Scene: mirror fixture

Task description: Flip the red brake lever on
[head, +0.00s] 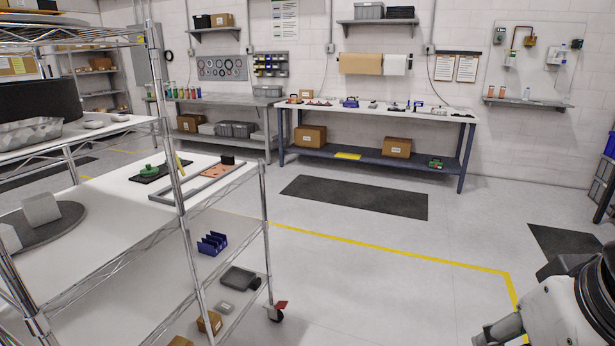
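A small red brake lever (281,304) sticks out to the right at the top of a black caster wheel (275,314). Only white and dark links of my arm show at the lower right corner, well to the right of the caster. My gripper is not in view.
Open grey floor (380,290) lies right of the caster, crossed by a yellow line (400,254). A dark mat (355,197) lies before the workbench (300,130).

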